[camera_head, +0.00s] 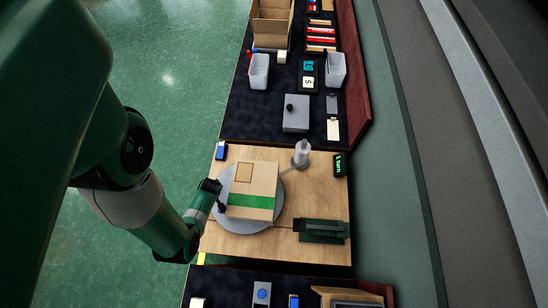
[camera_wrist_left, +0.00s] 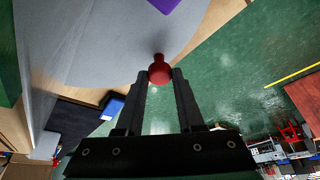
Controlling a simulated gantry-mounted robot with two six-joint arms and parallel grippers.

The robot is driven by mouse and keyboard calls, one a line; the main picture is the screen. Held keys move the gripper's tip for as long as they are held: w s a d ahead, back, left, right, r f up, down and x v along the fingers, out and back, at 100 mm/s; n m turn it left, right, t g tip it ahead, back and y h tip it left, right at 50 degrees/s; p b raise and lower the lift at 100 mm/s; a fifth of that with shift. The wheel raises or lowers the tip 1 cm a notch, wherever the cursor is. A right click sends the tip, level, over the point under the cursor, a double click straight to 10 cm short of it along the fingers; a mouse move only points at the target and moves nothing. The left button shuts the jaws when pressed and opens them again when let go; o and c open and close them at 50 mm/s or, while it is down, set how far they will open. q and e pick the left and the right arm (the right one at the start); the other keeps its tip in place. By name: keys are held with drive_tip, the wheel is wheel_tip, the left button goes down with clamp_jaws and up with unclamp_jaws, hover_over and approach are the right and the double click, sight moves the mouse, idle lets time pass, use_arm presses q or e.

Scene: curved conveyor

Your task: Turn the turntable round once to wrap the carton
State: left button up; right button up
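The grey round turntable (camera_head: 240,227) lies on a wooden bench top. The brown carton (camera_head: 262,177) sits on it with a green band across its near part. In the head view my left gripper (camera_head: 221,205) is low at the turntable's left edge, beside the carton. In the left wrist view my left gripper (camera_wrist_left: 160,78) has its fingers on both sides of a red knob (camera_wrist_left: 160,68), apparently closed on it. The knob is at the edge of the grey turntable (camera_wrist_left: 110,45), with a purple patch above it. My right gripper is not in view.
A grey post (camera_head: 301,154) with an arm stands right behind the turntable. A small dark display (camera_head: 340,165) with green text is at the right. A dark green device (camera_head: 321,231) stands front right. Dark benches with bins and boxes lie behind and in front.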

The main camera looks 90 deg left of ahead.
use_arm(q)
drive_tip(key=o, duration=0.4)
drive_tip(key=shift+o, duration=0.2)
drive_tip(key=p+v, duration=0.8)
drive_tip(key=v, duration=0.3)
drive_tip(key=shift+d+r, duration=0.15)
drive_tip(key=shift+r, duration=0.1)
